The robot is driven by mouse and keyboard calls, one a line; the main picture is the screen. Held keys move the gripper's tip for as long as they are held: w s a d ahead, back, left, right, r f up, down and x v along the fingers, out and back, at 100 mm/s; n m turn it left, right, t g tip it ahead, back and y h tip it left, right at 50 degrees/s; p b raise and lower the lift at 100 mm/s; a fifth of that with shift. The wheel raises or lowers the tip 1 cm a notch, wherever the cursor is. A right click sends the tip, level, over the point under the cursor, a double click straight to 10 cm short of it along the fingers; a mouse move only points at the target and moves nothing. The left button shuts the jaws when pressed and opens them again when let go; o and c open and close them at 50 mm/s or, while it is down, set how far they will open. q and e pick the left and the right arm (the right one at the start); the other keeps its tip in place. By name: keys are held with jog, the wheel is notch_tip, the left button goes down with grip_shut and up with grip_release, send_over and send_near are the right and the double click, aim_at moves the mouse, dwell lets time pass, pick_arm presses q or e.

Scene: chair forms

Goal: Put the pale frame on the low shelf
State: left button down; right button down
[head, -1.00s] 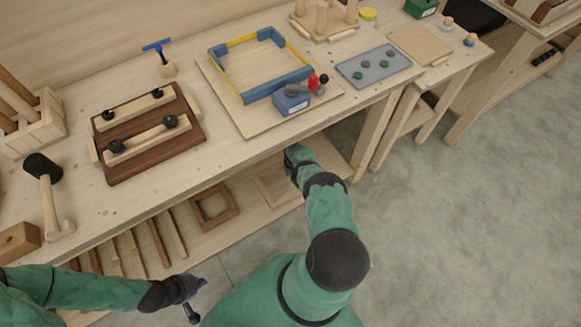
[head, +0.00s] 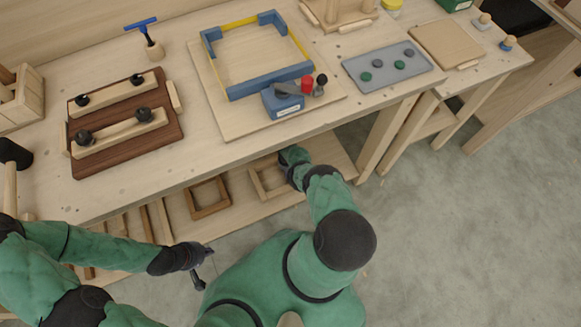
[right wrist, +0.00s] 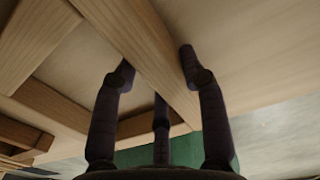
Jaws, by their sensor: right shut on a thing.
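The pale frame (head: 257,184) is at the low shelf under the bench, to the right of a darker brown frame. My right gripper (head: 292,158) is at its right side, partly hidden by my own arm. In the right wrist view, the fingers (right wrist: 157,66) are shut on one pale rail of the frame (right wrist: 150,50), one finger on each side. I cannot tell whether the frame rests flat on the low shelf (head: 230,222) or is just above it. My left gripper (head: 205,266) is empty, its fingers apart, in front of the shelf.
The brown frame (head: 208,198) lies close to the pale one, with several wooden strips further left. The bench top (head: 215,150) overhangs the shelf. A bench leg (head: 385,140) stands to the right. A blue clamp (head: 290,98) sits near the bench's front edge.

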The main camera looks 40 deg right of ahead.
jog(key=shift+w+d, duration=0.1)
jog(key=shift+w, duration=0.05)
jog(key=shift+r, duration=0.15)
pick_arm(q)
jog(key=shift+f, duration=0.1)
pick_arm(e)
jog(key=c, duration=0.7)
grip_release()
jog(key=shift+f, duration=0.2)
